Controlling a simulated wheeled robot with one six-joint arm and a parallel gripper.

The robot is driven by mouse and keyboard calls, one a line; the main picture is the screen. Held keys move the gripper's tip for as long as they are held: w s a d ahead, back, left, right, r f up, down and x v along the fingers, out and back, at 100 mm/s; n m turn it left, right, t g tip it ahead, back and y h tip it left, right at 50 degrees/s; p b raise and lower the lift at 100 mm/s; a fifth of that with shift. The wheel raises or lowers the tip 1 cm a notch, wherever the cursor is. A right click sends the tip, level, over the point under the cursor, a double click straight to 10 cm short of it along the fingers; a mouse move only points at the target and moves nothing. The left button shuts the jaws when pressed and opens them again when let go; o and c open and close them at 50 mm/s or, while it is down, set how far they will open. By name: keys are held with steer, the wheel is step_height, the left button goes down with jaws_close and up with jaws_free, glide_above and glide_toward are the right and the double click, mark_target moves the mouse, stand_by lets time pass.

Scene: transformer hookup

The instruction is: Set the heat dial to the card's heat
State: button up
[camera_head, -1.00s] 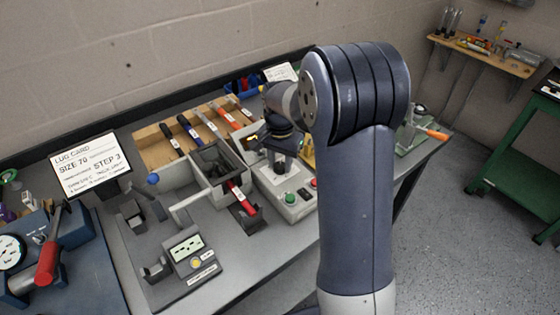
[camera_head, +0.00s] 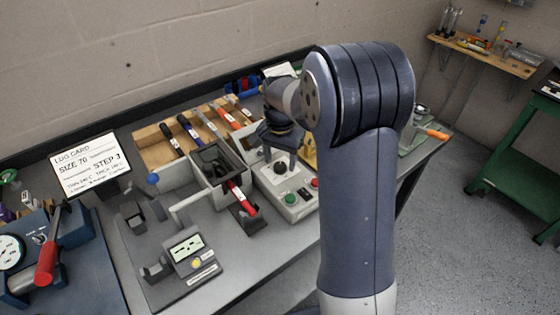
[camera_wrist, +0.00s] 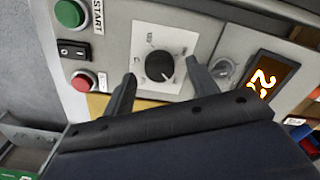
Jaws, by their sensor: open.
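The heat dial is a round black knob (camera_wrist: 160,66) on a white scale plate, seen close up in the wrist view. Its small scale marks are too blurred to read fully. My gripper (camera_wrist: 156,82) is open, with one dark finger on each side of the knob's lower part and apart from it. In the head view the black knob (camera_head: 280,168) shows on the grey control box (camera_head: 290,203), just below my wrist. The lug card (camera_head: 90,166) stands at the left and reads size 70, step 3, with smaller lines including a 240 C figure.
In the wrist view a green START button (camera_wrist: 70,13), a black rocker switch (camera_wrist: 74,50) and a red button (camera_wrist: 82,82) lie left of the dial. A lit orange display (camera_wrist: 262,80) and a smaller grey knob (camera_wrist: 224,70) lie right.

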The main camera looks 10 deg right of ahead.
mark_target(280, 165)
step_height(280, 165, up, 10)
steer(key=shift+f+b, duration=0.15)
steer(key=shift+b, duration=0.15)
steer(key=shift+f, duration=0.15)
step_height(280, 165, down, 11)
steer(key=shift+r+p, duration=0.15)
steer(key=shift+p, duration=0.3)
steer(key=shift+r, duration=0.15)
